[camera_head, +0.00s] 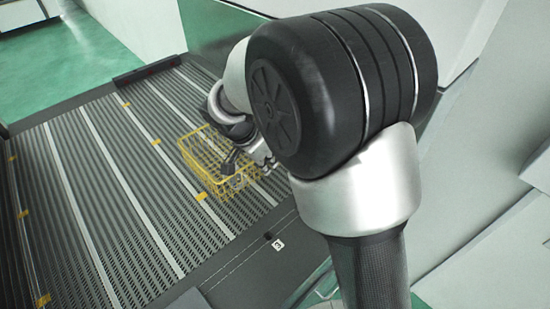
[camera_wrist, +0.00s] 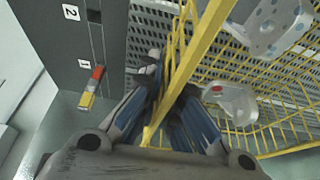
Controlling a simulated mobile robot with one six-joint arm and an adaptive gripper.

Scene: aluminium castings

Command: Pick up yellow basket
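The yellow basket (camera_head: 206,150) is an open wire crate standing on the slatted grey rack in the head view. In the wrist view its yellow wire wall and rim (camera_wrist: 213,27) run up through the middle, and its mesh spreads to the right. My gripper (camera_wrist: 165,85) straddles this wall, one finger on each side. The fingers lean in towards each other and look closed on the rim. In the head view my gripper is at the basket's right side, partly hidden by my arm. Grey metal castings (camera_wrist: 268,22) lie in the basket.
The slatted rack (camera_head: 110,190) has free room left of the basket. A dark edge strip with a number label (camera_head: 278,245) runs along its near side.

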